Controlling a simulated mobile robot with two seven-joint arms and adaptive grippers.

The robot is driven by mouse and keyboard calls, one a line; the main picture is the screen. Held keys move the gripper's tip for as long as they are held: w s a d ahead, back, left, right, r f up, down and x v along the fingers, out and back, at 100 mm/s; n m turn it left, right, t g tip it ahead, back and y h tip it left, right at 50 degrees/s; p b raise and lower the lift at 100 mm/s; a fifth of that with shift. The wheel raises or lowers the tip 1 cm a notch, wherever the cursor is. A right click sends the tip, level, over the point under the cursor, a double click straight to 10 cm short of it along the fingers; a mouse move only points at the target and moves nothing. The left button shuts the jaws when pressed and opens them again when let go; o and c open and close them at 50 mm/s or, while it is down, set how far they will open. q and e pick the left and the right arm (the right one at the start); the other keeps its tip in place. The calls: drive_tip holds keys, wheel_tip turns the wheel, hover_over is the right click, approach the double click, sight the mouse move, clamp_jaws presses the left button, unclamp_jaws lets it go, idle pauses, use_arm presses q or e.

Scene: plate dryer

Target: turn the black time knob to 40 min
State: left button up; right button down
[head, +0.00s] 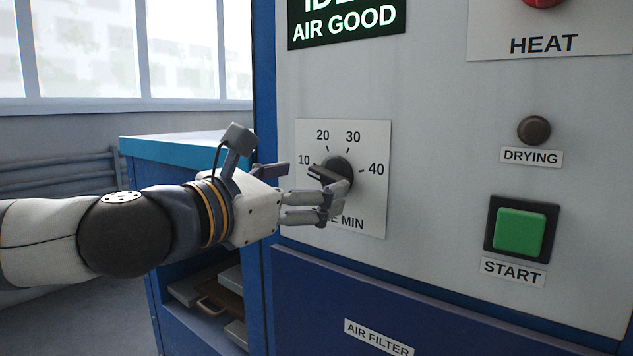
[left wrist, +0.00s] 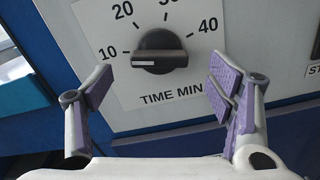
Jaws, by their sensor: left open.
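The black time knob (head: 345,168) sits on a white dial plate (head: 377,212) with marks 10, 20, 30 and 40 and the words TIME MIN. In the left wrist view the knob (left wrist: 172,43) has its grip bar lying roughly level, with a white line on its front toward the 10 side. My left gripper (head: 308,181) is open in front of the dial. In the left wrist view its purple-padded fingers (left wrist: 160,85) stand apart, one on each side of the knob, with nothing between the pads. In the head view the fingers hide part of the knob and the lettering.
To the right of the dial are a green START button (head: 520,231), a dark DRYING lamp (head: 534,130) and a red HEAT control (head: 544,2). A display (head: 345,24) reading AIR GOOD is above. A blue bench (head: 185,148) with shelves stands at the left.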

sight(324, 178)
use_arm(q)
drive_tip(key=x, duration=0.3)
drive_tip(key=shift+w+d, duration=0.2)
drive_tip(key=shift+w, duration=0.15)
drive_tip(key=c, duration=1.2)
drive_tip(key=shift+o, duration=0.2)
